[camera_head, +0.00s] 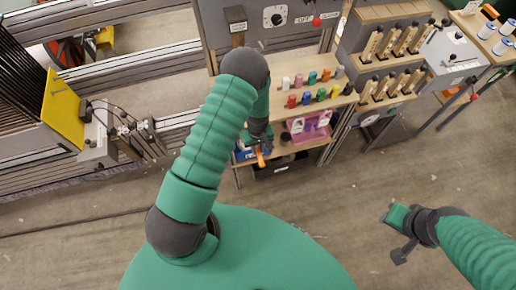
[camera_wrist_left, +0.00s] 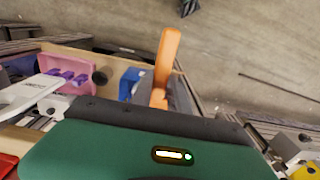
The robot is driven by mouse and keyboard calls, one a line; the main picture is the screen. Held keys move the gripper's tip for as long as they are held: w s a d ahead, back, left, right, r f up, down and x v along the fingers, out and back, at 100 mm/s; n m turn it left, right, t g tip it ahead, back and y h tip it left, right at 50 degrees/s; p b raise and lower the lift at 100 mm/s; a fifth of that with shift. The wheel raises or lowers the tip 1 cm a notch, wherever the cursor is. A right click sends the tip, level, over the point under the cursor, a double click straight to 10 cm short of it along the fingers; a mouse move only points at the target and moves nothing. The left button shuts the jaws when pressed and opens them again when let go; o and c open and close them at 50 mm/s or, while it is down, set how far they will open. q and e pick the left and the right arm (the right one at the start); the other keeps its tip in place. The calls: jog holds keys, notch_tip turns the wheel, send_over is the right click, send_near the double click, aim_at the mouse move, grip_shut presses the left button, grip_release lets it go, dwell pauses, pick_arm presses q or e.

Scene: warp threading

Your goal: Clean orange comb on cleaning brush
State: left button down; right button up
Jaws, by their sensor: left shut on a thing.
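The orange comb (camera_head: 261,158) is in my left gripper (camera_head: 259,142), which is shut on it over the left end of the low shelf. In the left wrist view the comb (camera_wrist_left: 167,60) sticks up beyond the dark edge of the gripper, and its lower part is partly hidden. I cannot pick out the cleaning brush for certain; a blue object (camera_wrist_left: 130,83) lies close to the left of the comb in that view. My right gripper (camera_head: 392,235) is at the lower right over bare floor, away from the shelf, and its jaws are unclear.
A pink bin (camera_wrist_left: 78,92) with purple items sits on the lower shelf. The upper shelf (camera_head: 300,106) holds several coloured spools. A yellow panel (camera_head: 62,108) and metal rails stand at the left. The floor (camera_head: 340,205) before the shelf is clear.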

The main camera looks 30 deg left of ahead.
aim_at(259, 152)
pick_arm(q)
notch_tip(259, 152, up, 6)
jog(key=p, duration=0.3)
jog(key=shift+f+p, duration=0.15)
jog(key=shift+p, duration=0.2)
jog(key=shift+s+f, duration=0.1)
jog(key=shift+d, duration=0.1)
jog(key=shift+s+d, duration=0.2)
jog(key=shift+d, duration=0.05)
jog(key=s+d+p, duration=0.2)
jog(key=s+d, duration=0.4)
jog(key=d, duration=0.1)
